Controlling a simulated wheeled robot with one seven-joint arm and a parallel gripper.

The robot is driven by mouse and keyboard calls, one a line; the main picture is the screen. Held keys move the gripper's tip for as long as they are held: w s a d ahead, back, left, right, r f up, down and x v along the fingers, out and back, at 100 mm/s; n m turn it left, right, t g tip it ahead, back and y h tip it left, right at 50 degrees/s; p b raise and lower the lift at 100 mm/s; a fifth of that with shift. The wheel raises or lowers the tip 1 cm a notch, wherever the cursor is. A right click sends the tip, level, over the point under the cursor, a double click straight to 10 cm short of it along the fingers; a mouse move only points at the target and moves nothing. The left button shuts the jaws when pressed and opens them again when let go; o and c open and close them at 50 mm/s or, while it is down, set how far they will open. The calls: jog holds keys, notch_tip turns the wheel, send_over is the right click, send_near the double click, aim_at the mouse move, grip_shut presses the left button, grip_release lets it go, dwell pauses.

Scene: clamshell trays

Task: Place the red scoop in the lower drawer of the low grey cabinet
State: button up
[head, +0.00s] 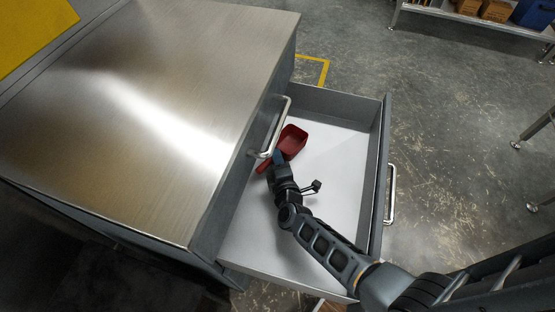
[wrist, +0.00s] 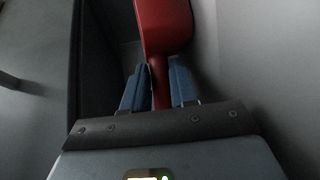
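The low grey cabinet (head: 150,110) has a brushed metal top. Its lower drawer (head: 335,170) is pulled out, with a pale, bare floor. The red scoop (head: 293,140) is inside the drawer's outline, near the cabinet face; it also shows in the wrist view (wrist: 165,25). My gripper (head: 277,157) reaches down into the drawer. In the wrist view its blue fingers (wrist: 160,80) close on both sides of the scoop's handle. Whether the scoop touches the drawer floor cannot be told.
An upper drawer's handle (head: 276,128) sticks out close above the scoop and gripper. The open drawer's front handle (head: 391,195) is on the right. A shelf with boxes (head: 495,10) stands at the top right. The concrete floor (head: 450,110) between is clear.

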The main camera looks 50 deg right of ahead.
jog(key=o, duration=0.4)
jog(key=shift+r, duration=0.15)
jog(key=shift+s+a+r+p, duration=0.15)
jog(key=shift+s+r+p, duration=0.05)
jog(key=shift+p, duration=0.15)
jog(key=p+v, duration=0.3)
jog(key=v, duration=0.4)
jog(key=shift+f, duration=0.15)
